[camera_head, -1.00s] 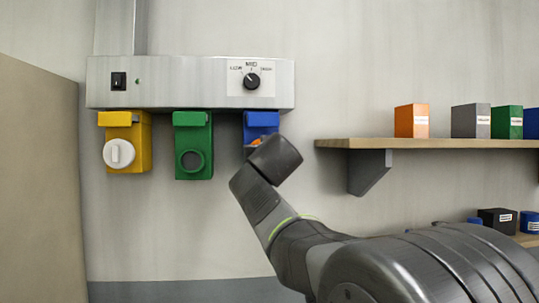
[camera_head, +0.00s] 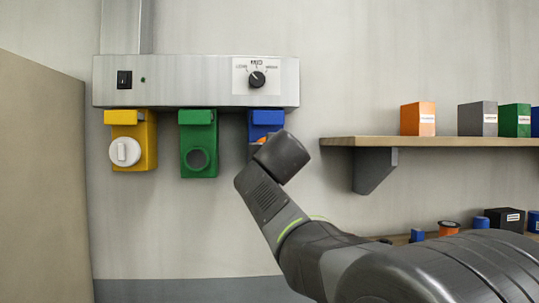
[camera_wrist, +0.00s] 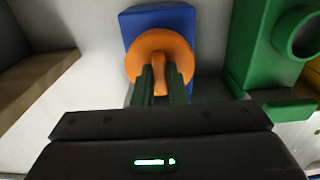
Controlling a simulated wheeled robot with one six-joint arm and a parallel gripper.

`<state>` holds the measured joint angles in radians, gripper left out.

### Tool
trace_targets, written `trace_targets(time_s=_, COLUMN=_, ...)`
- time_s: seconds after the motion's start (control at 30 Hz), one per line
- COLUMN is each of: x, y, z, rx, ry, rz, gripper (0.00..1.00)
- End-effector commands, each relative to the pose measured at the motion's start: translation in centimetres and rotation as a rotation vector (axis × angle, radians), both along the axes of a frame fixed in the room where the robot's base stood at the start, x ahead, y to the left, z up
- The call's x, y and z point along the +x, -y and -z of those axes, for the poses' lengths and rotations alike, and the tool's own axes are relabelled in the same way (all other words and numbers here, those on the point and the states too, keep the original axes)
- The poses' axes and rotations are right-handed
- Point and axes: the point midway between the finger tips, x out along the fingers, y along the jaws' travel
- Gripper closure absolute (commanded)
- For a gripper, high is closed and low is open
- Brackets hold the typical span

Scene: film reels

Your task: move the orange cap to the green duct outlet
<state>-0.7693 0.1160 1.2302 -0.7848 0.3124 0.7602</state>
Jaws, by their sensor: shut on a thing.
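The orange cap (camera_wrist: 142,50) is a round disc with a raised grip bar, in front of the blue duct outlet (camera_wrist: 130,20) in the wrist view. My gripper (camera_wrist: 161,78) is shut on the cap's grip bar, one finger on each side. I cannot tell whether the cap still touches the blue outlet. In the head view my wrist hides most of the cap and the lower part of the blue outlet (camera_head: 264,118). The green duct outlet (camera_head: 198,133) hangs just left of the blue one, its round mouth uncovered. It also shows at the right of the wrist view (camera_wrist: 254,50).
A yellow outlet (camera_head: 148,140) with a white cap (camera_head: 125,152) hangs left of the green one. The metal duct box (camera_head: 190,80) with switch and dial runs above. A shelf (camera_head: 440,142) with several boxes juts out at right. A tan panel (camera_head: 40,180) stands at left.

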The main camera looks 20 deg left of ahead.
Motion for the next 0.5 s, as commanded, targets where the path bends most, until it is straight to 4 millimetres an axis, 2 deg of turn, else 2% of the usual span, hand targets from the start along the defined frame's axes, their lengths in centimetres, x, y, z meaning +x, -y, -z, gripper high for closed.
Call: trace_targets(time_s=0.5, x=-2.3, y=1.4, z=0.1, rx=0.0, ry=0.0, rz=0.0, gripper=0.96)
